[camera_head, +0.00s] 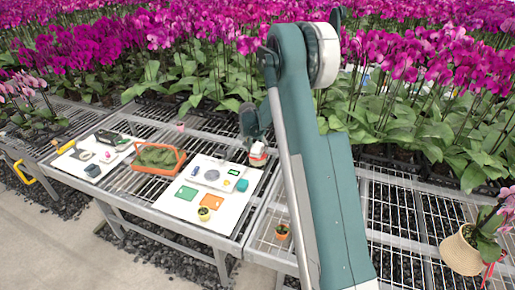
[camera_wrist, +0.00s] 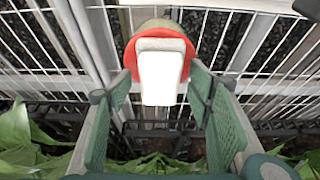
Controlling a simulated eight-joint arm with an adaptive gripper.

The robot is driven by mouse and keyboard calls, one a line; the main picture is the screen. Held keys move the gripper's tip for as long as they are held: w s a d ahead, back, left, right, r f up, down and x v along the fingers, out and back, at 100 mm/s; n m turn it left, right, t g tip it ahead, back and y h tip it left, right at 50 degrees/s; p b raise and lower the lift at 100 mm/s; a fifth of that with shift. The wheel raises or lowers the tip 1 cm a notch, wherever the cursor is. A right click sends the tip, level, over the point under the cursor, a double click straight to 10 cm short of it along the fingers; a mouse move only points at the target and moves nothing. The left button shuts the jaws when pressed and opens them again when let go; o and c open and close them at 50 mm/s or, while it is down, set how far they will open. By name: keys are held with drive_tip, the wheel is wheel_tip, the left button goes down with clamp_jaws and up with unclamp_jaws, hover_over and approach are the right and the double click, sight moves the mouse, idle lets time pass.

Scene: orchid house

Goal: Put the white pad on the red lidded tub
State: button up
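The red lidded tub (camera_head: 258,161) stands on the bench's wire mesh, beside the right edge of the white board. Its red lid (camera_wrist: 128,58) shows in the wrist view around the white pad. The white pad (camera_wrist: 161,72) lies over the lid and sticks out past its edge toward the bottom of the wrist picture. Whether it rests flat on the lid is hard to tell. My gripper (camera_wrist: 160,68) has its two green fingers apart, one on each side of the pad, with narrow gaps showing. In the head view my gripper (camera_head: 254,124) is just above the tub, partly hidden.
A white board (camera_head: 226,219) with small coloured items lies left of the tub. A small orange pot (camera_head: 282,231) is in front. Dense orchids (camera_head: 180,75) crowd the back. Mesh at the right is mostly free.

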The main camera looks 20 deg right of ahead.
drive_tip(key=shift+r, duration=0.15)
drive_tip(key=p+v, duration=0.1)
drive_tip(key=v, duration=1.1)
idle(0.3)
idle(0.4)
